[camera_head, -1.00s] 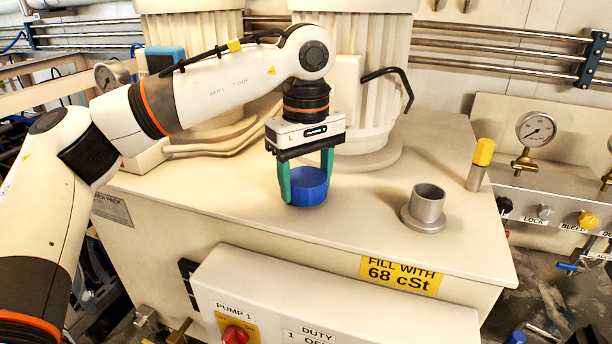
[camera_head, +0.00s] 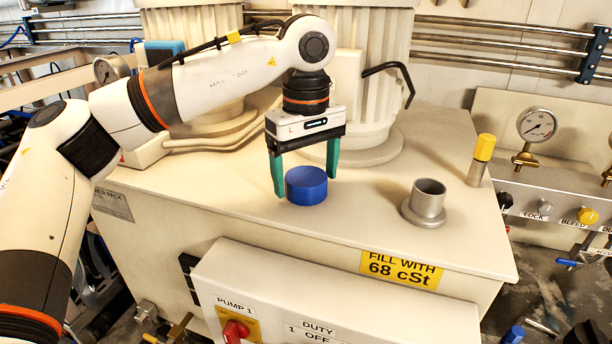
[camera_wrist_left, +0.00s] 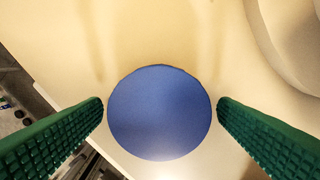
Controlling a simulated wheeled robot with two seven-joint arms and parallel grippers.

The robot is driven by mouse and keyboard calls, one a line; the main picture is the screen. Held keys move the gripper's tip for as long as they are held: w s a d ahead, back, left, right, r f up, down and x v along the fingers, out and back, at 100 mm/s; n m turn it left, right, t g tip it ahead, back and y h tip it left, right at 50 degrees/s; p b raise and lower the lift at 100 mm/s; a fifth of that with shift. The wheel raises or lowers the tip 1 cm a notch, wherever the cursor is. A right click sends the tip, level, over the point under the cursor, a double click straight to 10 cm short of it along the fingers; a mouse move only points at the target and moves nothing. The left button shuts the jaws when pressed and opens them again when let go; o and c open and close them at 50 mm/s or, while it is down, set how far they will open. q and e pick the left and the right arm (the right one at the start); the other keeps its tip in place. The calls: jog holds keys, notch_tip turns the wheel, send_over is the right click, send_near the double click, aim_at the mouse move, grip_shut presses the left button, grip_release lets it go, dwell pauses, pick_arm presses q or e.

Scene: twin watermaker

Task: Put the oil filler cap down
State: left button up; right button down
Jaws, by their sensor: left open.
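The blue oil filler cap (camera_head: 306,187) sits on the cream tank top, left of the grey filler neck (camera_head: 427,200). My left gripper (camera_head: 307,182) is open above and around it, with one green finger on each side. In the left wrist view the round blue cap (camera_wrist_left: 160,112) lies between the two green fingers (camera_wrist_left: 160,125), with a gap to each finger. The filler neck stands open with no cap on it. My right gripper is not in view.
A yellow-topped post (camera_head: 482,160) stands at the tank's right edge. Ribbed motor housings (camera_head: 372,80) stand behind the gripper. A control box (camera_head: 330,300) with a red switch is in front. The tank top between cap and neck is clear.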

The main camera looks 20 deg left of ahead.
aim_at(307, 176)
pick_arm(q)
notch_tip(307, 176, up, 11)
dwell(0.3)
dwell(0.4)
